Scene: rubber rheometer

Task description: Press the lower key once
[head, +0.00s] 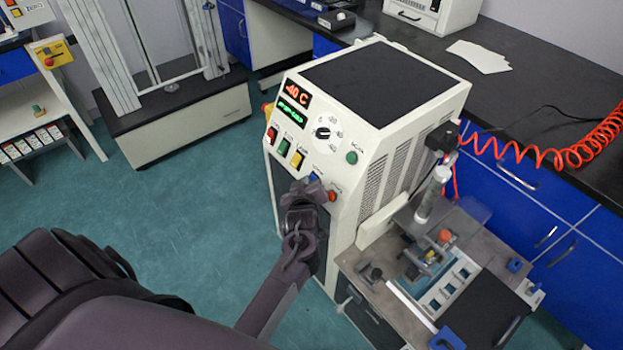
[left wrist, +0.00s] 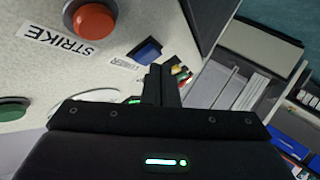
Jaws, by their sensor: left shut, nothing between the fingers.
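The lower key is a small blue key (head: 314,177) on the front panel of the cream machine (head: 340,180). In the left wrist view the blue key (left wrist: 148,50) shows beside its printed label. My left gripper (head: 307,188) is shut and empty, right in front of the panel at this key. In the left wrist view its closed fingertips (left wrist: 156,72) overlap the area just beside and below the blue key. I cannot tell whether they touch it. My right gripper is not in view.
A round red-orange STRIKE button (left wrist: 95,18) is close beside the blue key. A yellow key (head: 297,159) and a green key (head: 283,147) are on the other side. A dial (head: 323,132) and a round green button (head: 352,157) sit above. The specimen table (head: 400,215) extends at right.

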